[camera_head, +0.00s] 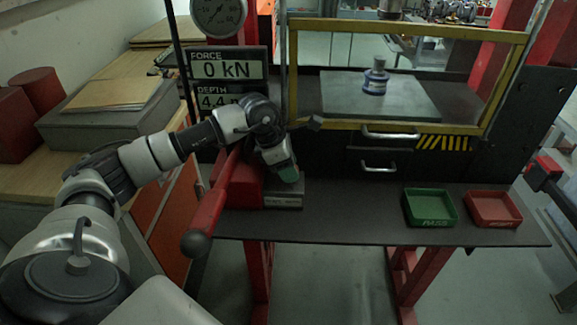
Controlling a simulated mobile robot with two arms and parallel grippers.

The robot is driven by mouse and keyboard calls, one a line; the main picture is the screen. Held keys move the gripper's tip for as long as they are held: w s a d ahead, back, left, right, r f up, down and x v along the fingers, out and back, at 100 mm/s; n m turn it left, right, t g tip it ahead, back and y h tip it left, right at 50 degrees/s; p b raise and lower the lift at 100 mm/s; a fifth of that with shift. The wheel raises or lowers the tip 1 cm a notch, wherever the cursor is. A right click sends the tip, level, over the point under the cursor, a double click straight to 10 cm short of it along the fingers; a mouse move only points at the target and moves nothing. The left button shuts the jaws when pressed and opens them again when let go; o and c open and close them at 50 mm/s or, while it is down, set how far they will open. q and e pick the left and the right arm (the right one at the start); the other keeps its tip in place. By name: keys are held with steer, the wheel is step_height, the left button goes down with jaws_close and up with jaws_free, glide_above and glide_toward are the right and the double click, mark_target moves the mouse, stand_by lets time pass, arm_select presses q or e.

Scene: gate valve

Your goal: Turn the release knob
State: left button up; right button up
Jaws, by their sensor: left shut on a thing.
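My left gripper (282,168) reaches in from the left and points down at the right end of the red hand-pump unit (245,187) on the bench. Its jaws are shut at the unit's right end, above its pale label plate. The release knob does not show clearly; the gripper covers the place where the jaws close. The unit's red lever (207,215), with a dark ball end, slants down toward me, left of the gripper. My right gripper is not in view.
Displays (228,70) reading force and depth stand behind my left arm, below a round gauge (218,14). Green (430,222) and red (494,223) trays sit right. The dark bench (350,205) between is clear.

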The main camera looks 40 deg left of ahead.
arm_select(q)
steer(key=shift+f+n+t+y+b, duration=0.1)
steer(key=shift+n+t+y+b, duration=0.5)
steer(key=shift+n+b, duration=1.35)
steer(key=shift+d+n+y+b, duration=0.1)
steer(key=shift+n+y+b, duration=0.5)
steer(key=shift+n, duration=1.05)
steer(key=o, duration=0.9)
steer(key=shift+o, duration=0.2)
steer(key=shift+r, duration=0.2)
steer(key=b+v, duration=0.2)
steer(key=v, duration=0.8)
steer(key=shift+s+r, duration=0.25)
steer(key=shift+s, duration=0.1)
steer(key=shift+f, duration=0.1)
